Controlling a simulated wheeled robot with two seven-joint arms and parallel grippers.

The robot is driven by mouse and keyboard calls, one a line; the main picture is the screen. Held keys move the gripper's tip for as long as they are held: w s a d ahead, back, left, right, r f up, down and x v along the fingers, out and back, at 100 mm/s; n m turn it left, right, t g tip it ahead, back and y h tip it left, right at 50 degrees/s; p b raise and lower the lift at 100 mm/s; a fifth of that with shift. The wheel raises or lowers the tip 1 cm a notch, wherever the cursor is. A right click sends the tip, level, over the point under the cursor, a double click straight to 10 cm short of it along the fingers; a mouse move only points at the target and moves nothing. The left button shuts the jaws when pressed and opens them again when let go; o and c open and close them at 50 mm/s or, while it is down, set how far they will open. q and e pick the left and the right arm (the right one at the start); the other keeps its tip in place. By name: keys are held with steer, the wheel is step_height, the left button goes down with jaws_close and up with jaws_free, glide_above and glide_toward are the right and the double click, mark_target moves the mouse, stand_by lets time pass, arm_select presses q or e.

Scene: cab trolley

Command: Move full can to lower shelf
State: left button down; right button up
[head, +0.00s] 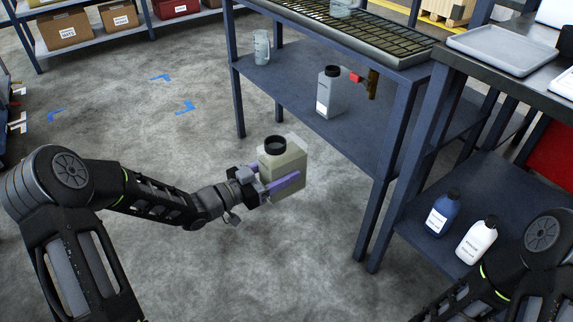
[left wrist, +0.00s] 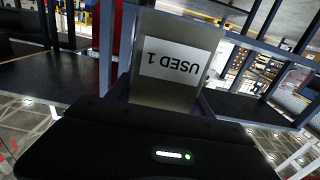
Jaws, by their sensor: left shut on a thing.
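My left gripper (head: 276,181) is shut on a can (head: 285,163) with a pale olive body and a black screw cap. It holds the can upright in the air over the floor, left of the table's legs. In the left wrist view the can (left wrist: 172,92) shows a white label reading "USED 1", upside down. The lower shelf (head: 290,85) of the middle table is dark blue-grey; the held can is in front of it and apart from it. A grey can (head: 331,95) with a black cap stands on this shelf. My right gripper is out of view.
A glass beaker (head: 261,47) stands at the shelf's left end. A red and brass valve (head: 366,82) is beside the grey can. A blue bottle (head: 442,213) and a white bottle (head: 477,241) stand on the right bench's shelf. Table legs (head: 375,208) border the shelf's front.

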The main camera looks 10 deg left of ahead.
mark_target(269, 141)
arm_select(q)
steer(key=shift+s+a+r, duration=0.15)
steer(key=shift+s+a, duration=0.3)
steer(key=shift+s, duration=0.1)
steer(key=shift+w+r, duration=0.1)
steer(key=shift+r, duration=0.25)
steer(key=r+n+t+y, duration=0.1)
steer(key=r+y, duration=0.1)
steer(key=r, duration=0.1)
steer(key=r+n+t+y, duration=0.1)
steer(key=r, duration=0.2)
steer(key=r+n+t+y, duration=0.1)
steer(key=r+n+y, duration=0.1)
steer(key=r, duration=0.1)
steer(key=shift+a+t+y, duration=0.3)
steer(key=shift+a, duration=0.1)
steer(key=shift+s+a+r+n+y, duration=0.25)
steer(key=shift+r+n+y, duration=0.05)
steer(key=shift+y, duration=0.2)
steer(key=shift+a, duration=0.1)
